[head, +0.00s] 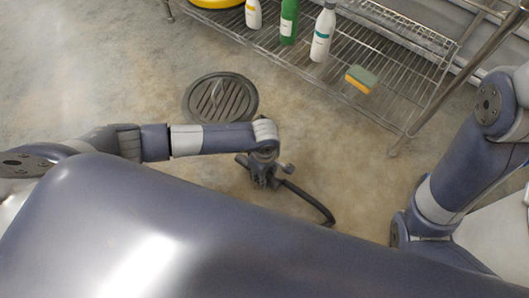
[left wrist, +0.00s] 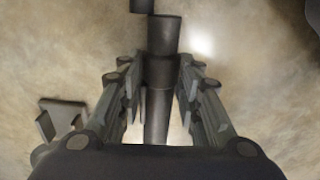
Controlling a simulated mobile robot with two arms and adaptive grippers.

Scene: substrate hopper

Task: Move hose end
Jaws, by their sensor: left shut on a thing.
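My left gripper (head: 262,181) is low over the floor in the middle of the head view, shut on the black hose (head: 308,199). The hose runs from the gripper to the lower right, and my own body hides what lies beyond. In the left wrist view, the fingers of my left gripper (left wrist: 161,100) stand on both sides of the dark hose end (left wrist: 162,36), which has a wider collar between them. My right arm is at the right edge of the head view; its gripper is not seen.
A round slotted floor drain (head: 220,99) lies beyond my left forearm. A wire rack shelf (head: 310,75) at the back holds a green bottle (head: 289,22), white bottles (head: 322,36) and a sponge (head: 361,79). The floor between drain and rack is clear.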

